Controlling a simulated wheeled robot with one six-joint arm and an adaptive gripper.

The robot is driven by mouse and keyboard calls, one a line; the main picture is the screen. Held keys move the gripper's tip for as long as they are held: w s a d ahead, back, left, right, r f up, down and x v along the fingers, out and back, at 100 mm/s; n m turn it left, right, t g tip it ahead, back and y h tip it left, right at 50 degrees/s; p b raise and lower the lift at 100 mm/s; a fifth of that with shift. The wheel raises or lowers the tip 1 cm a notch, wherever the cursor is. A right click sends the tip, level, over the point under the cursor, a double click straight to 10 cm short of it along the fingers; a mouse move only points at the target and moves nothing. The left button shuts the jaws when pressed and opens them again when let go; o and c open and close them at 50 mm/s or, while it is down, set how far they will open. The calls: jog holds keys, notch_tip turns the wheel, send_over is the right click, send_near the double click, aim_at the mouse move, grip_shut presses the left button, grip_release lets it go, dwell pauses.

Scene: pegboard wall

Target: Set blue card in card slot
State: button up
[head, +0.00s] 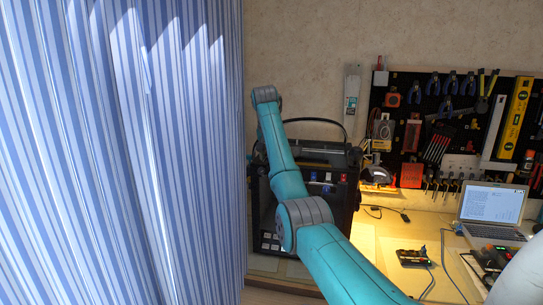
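I cannot make out the blue card or the card slot for certain. The arm's far joint is above the case, near the curtain edge. My gripper is not visible.
A blue-and-white striped curtain (120,150) fills the left side, close to the arm. A pegboard (450,130) with tools hangs behind a wooden workbench (437,219). On the bench are a laptop (490,205), a small dark device (412,258) and cables.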

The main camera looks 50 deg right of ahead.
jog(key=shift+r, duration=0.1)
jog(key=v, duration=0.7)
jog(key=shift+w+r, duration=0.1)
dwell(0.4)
